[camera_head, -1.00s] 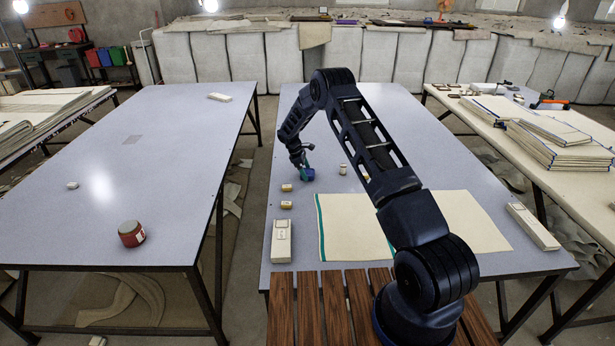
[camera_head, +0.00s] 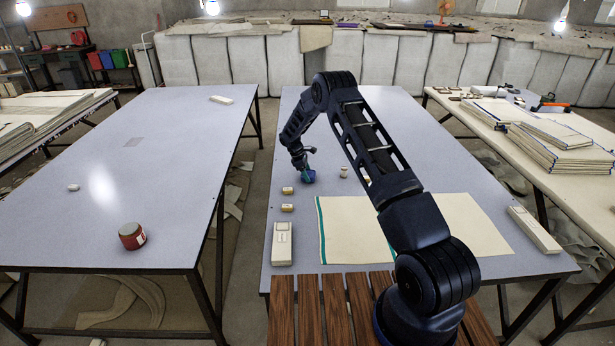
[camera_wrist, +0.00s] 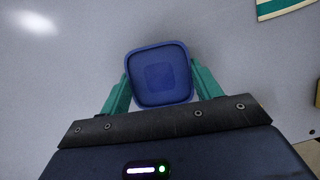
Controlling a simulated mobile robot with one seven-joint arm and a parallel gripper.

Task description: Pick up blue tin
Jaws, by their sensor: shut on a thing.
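The blue tin (camera_wrist: 158,73) is square with rounded corners and sits between the two green fingers of my gripper (camera_wrist: 160,88) in the wrist view. The fingers press on its left and right sides, so my gripper is shut on it. In the head view the blue tin (camera_head: 309,177) is a small blue shape at my gripper (camera_head: 307,171), near the left side of the right-hand table. I cannot tell whether the tin touches the table.
A cream cloth with a green stripe (camera_head: 345,230) lies on the same table (camera_head: 400,120). Two small yellowish blocks (camera_head: 287,190) (camera_head: 287,208) and a long white box (camera_head: 282,243) are near the left edge. Another white box (camera_head: 534,229) is at the right. A red tin (camera_head: 132,235) stands on the left table.

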